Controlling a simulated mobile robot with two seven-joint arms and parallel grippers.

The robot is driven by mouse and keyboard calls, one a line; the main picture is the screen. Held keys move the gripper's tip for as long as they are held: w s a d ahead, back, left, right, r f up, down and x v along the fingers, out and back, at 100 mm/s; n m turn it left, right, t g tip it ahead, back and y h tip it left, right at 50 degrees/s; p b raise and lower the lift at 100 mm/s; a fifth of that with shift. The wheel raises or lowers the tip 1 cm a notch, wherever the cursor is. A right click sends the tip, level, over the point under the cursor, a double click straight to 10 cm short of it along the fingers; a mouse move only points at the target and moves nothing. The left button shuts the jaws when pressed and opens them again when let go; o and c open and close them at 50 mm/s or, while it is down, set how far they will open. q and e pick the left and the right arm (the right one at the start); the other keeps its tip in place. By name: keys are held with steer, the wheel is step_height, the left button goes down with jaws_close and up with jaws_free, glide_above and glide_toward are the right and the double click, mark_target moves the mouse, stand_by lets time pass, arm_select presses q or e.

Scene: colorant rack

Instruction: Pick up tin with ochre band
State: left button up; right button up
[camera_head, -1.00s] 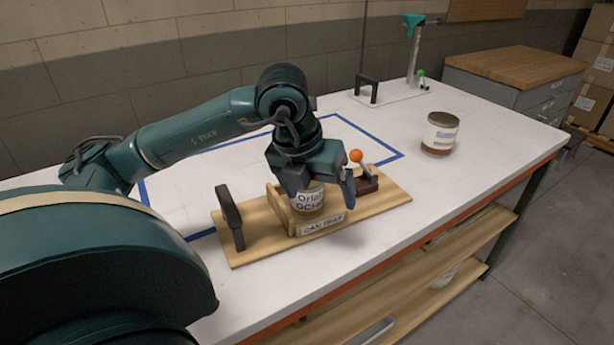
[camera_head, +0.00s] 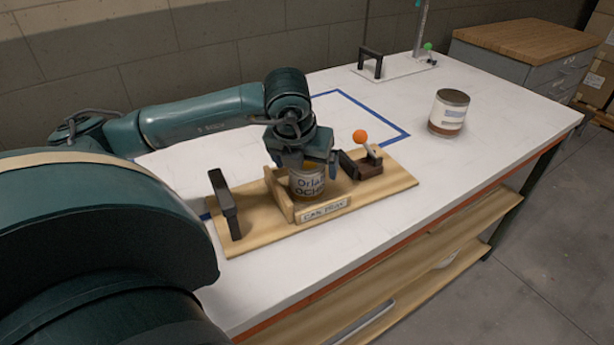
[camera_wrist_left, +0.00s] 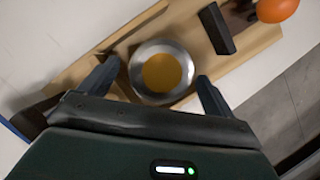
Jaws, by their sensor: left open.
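The tin with the ochre band (camera_head: 308,184) stands upright in the wooden can tray (camera_head: 245,232), its label partly readable as "OCH". In the left wrist view its round metal top (camera_wrist_left: 162,72) shows an ochre centre. My left gripper (camera_head: 305,160) is over the tin from above, fingers apart. In the left wrist view the left gripper's fingers (camera_wrist_left: 155,90) sit on either side of the tin's near part, with a gap visible on both sides. The right gripper is not in view.
The tray has a black handle (camera_head: 226,205) at left and a clamp with an orange ball (camera_head: 360,136) at right. Another tin (camera_head: 449,112) stands further right on the white table (camera_head: 440,180). A black-handled plate (camera_head: 395,72) lies at the back.

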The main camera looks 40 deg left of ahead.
arm_select(q)
steer(key=x, duration=0.4)
steer(key=shift+w+f, duration=0.15)
steer(key=shift+f, duration=0.2)
steer(key=c, duration=1.1)
steer(key=shift+c, duration=0.2)
